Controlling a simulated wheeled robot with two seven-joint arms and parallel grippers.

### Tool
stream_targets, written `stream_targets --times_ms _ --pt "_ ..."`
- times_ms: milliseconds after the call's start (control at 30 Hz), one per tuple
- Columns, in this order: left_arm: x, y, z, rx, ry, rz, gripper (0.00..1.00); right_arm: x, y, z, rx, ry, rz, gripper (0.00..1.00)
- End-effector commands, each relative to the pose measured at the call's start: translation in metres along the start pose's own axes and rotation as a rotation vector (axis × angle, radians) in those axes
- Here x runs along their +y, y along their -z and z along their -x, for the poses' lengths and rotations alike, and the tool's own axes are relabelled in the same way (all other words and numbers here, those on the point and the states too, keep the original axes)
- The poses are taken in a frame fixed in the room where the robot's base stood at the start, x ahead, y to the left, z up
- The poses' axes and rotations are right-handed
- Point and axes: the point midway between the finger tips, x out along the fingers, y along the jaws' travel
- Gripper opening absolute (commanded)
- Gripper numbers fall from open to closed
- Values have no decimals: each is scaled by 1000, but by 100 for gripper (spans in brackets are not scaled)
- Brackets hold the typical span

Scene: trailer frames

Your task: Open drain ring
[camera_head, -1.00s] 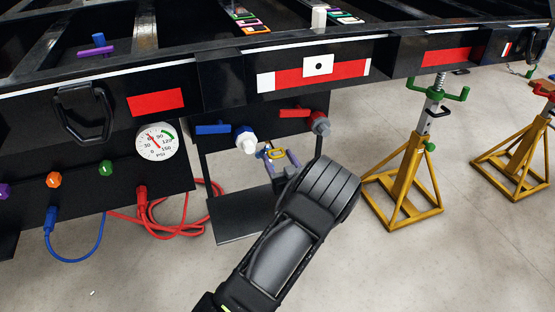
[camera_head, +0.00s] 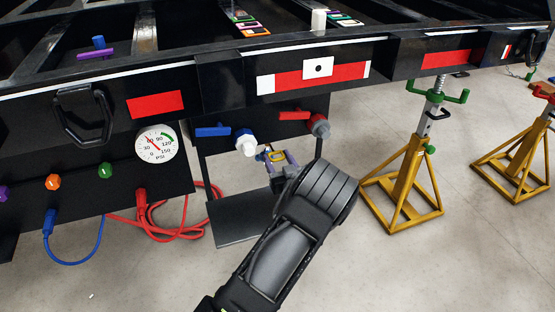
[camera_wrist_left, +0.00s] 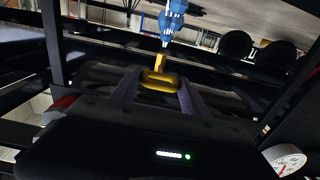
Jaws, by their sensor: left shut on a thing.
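The drain ring (camera_head: 275,156) is a small yellow loop below the trailer's front beam, between the white and grey couplings. In the left wrist view the yellow ring (camera_wrist_left: 160,80) hangs from a short yellow stem under a blue fitting (camera_wrist_left: 172,25). My left gripper (camera_head: 278,161) reaches up to it from below. It is shut on the ring, with one finger on each side in the left wrist view (camera_wrist_left: 158,88). My wrist hides part of the gripper in the head view. My right gripper is not in view.
A blue lever (camera_head: 212,131) and a red lever (camera_head: 294,115) sit just above. A pressure gauge (camera_head: 157,144) and coiled red hose (camera_head: 165,225) are at left. A dark plate (camera_head: 235,222) lies below. A yellow jack stand (camera_head: 403,185) stands at right.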

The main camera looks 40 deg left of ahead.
Motion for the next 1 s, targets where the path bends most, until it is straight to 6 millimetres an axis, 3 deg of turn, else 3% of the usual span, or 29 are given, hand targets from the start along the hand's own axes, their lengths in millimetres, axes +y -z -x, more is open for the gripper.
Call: stream_targets --times_ms 167,733,767,867,1000 --pt "-3 0 -1 0 6 -1 0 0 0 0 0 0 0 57" --pt "-4 0 1 0 9 -2 0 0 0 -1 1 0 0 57" --pt "-4 0 1 0 9 -2 53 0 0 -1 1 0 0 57" --pt "-4 0 1 0 9 -2 61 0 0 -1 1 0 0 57" --pt "-3 0 1 0 6 -2 61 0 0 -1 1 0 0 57"
